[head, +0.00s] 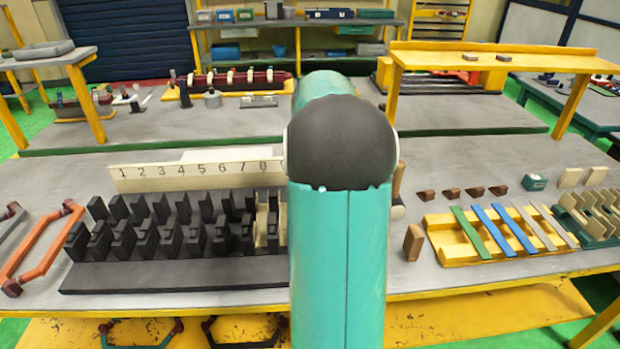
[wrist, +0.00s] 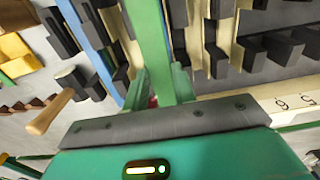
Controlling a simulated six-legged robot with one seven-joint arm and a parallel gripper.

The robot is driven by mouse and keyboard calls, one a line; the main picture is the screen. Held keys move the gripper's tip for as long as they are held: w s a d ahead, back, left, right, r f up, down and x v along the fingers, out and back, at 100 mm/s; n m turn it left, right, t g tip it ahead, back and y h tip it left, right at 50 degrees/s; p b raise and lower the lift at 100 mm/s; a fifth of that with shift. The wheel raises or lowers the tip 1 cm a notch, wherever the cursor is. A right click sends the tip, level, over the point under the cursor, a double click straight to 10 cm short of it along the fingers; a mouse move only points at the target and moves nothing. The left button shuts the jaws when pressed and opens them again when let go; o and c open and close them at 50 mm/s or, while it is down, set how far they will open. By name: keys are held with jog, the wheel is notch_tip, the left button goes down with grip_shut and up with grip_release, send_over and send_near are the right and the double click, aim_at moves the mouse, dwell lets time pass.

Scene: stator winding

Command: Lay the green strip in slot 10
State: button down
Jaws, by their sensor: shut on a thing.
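The stator block (head: 150,278) is a long dark base with rows of black teeth; its right part is hidden behind my arm in the head view. My gripper (wrist: 158,90) shows in the wrist view, shut on a green strip (wrist: 150,35) that runs away from the fingers over the teeth. Cream liners (wrist: 195,45) line slots beside the strip, and a blue strip (wrist: 88,40) lies among the teeth to its left. I cannot tell whether the held strip is inside a slot.
A yellow rack (head: 450,250) at the right holds another green strip (head: 468,232), blue strips and pale strips. Brown wedges (head: 450,193) lie behind it. A wooden-handled tool (wrist: 50,110) lies near the block. An orange frame (head: 45,250) lies left.

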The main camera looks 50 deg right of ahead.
jog(key=shift+w+a+r, duration=0.1)
jog(key=shift+w, duration=0.2)
jog(key=shift+a+r, duration=0.1)
jog(key=shift+a, duration=0.1)
jog(key=shift+s+d, duration=0.1)
jog(key=shift+d, duration=0.15)
jog(key=shift+f, duration=0.4)
jog(key=shift+a+f, duration=0.15)
jog(key=shift+f, duration=1.65)
jog(key=shift+f, duration=0.9)
